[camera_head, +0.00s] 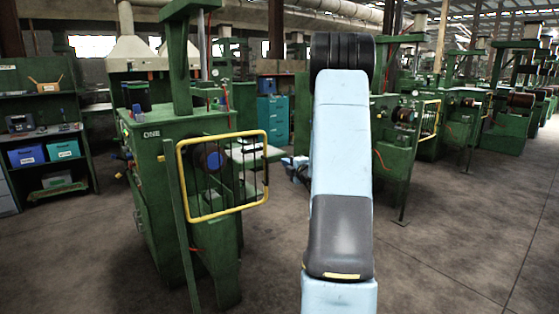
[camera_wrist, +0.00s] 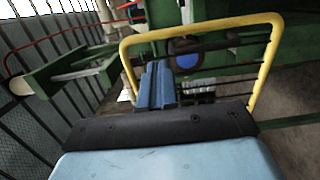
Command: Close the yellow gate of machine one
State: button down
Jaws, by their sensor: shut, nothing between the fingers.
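Machine one (camera_head: 150,150) is a green machine lettered "ONE", left of centre in the head view. Its yellow gate (camera_head: 222,137) is an upright tube frame with thin dark bars, in front of a part with a blue round face (camera_head: 214,160). I cannot tell how far the gate is swung. In the wrist view, the gate's frame (camera_wrist: 200,28) arches beyond my gripper (camera_wrist: 159,68), whose blue fingers are together and empty. In the head view, my gripper (camera_head: 290,166) shows partly, right of the gate and apart from it; my arm hides the rest.
A green shelf (camera_head: 40,135) with blue and teal bins stands at the far left. More green machines (camera_head: 395,140) line the right side, one with a yellow gate (camera_head: 430,118). The concrete floor (camera_head: 440,250) at the right front is clear.

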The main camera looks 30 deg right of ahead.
aim_at(267, 152)
jog(key=w, duration=1.3)
jog(key=shift+w+d, duration=0.1)
jog(key=shift+d, duration=0.2)
